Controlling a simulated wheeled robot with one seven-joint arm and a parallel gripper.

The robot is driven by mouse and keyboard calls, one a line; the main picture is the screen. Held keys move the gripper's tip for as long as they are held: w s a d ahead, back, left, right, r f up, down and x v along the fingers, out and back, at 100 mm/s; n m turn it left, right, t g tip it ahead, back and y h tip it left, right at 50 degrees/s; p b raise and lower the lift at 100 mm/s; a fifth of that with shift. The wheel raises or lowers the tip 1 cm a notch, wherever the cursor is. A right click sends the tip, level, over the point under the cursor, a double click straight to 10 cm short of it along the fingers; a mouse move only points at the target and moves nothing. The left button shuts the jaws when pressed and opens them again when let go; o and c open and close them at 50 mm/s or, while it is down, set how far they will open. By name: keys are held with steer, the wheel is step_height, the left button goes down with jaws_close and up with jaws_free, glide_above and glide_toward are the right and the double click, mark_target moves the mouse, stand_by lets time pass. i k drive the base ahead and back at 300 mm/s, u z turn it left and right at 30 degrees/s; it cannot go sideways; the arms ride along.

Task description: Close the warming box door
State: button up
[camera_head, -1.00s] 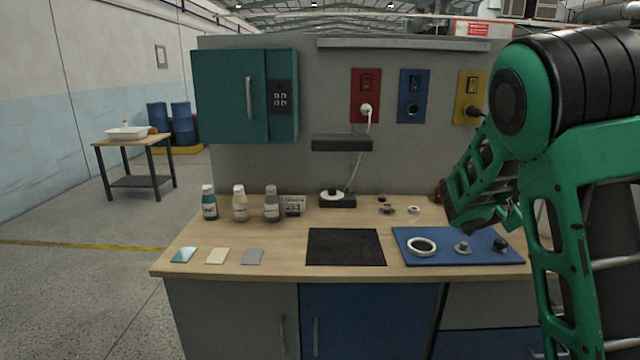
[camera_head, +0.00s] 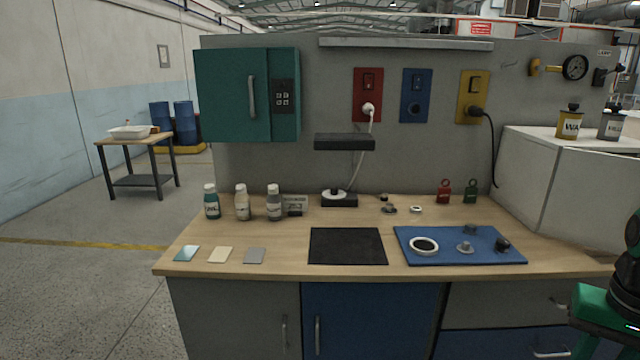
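The warming box is most likely the teal wall cabinet (camera_head: 285,125) at the upper left of the bench's back panel. Its door (camera_head: 222,97) has a vertical grey handle (camera_head: 252,97), and a dark keypad (camera_head: 284,96) sits to the right of it. The door looks flush or nearly so; I cannot tell whether a small gap is left. My gripper is out of the frame. Only a green and black part of my arm shows at the lower right edge, far from the cabinet.
The wooden bench (camera_head: 275,235) holds several bottles, three sample tiles, a black mat (camera_head: 346,246) and a blue mat (camera_head: 410,258) with small parts. A dark shelf (camera_head: 344,142) juts from the panel. A white box (camera_head: 585,190) stands at the right.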

mark_target(593, 196)
steer(key=u, duration=0.4)
steer(key=k, duration=1.15)
steer(key=z, duration=0.6)
steer(key=i, duration=1)
